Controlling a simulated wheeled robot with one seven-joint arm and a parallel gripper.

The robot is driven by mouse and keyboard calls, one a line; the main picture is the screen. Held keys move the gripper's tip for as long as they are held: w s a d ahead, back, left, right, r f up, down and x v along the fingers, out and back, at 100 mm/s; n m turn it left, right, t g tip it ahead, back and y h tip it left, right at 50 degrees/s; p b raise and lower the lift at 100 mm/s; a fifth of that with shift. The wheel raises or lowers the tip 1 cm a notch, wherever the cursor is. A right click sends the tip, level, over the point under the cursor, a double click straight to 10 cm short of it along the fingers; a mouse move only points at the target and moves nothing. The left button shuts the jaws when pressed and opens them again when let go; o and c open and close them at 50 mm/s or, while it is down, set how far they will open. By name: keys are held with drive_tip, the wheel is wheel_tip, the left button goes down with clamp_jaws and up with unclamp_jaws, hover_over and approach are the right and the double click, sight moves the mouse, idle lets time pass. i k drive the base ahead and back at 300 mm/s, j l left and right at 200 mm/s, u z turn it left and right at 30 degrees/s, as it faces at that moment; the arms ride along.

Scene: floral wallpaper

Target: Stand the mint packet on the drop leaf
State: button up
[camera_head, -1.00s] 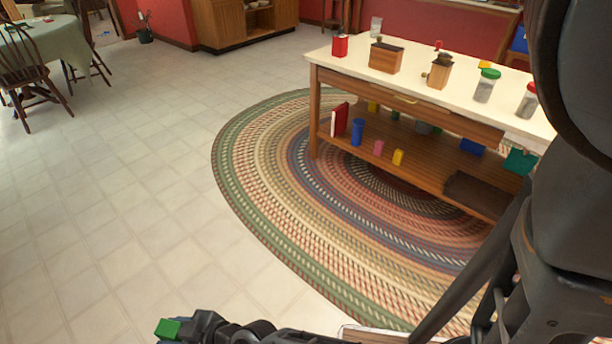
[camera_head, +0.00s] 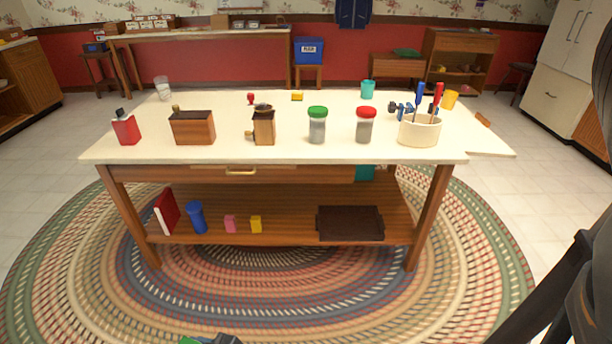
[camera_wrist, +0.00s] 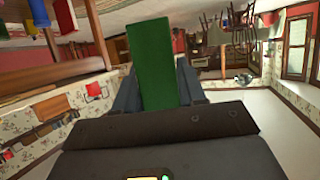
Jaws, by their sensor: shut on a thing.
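The green mint packet (camera_wrist: 153,55) is between the fingers of my gripper (camera_wrist: 157,86) in the wrist view. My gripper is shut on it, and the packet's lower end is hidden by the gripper. In the head view only a bit of green packet (camera_head: 189,341) and the gripper's tip (camera_head: 228,340) show at the bottom edge, low and in front of the table. The drop leaf (camera_head: 488,143) is the cream flap at the table's right end.
The worktable (camera_head: 210,155) carries a red flask (camera_head: 125,130), a wooden box (camera_head: 192,128), a grinder (camera_head: 264,128), two shakers and a utensil crock (camera_head: 420,130) near the leaf. A tray (camera_head: 350,223) sits on the lower shelf. Floor right of the table is clear.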

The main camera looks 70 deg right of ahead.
sight(469, 132)
drive_tip(key=z, duration=1.75)
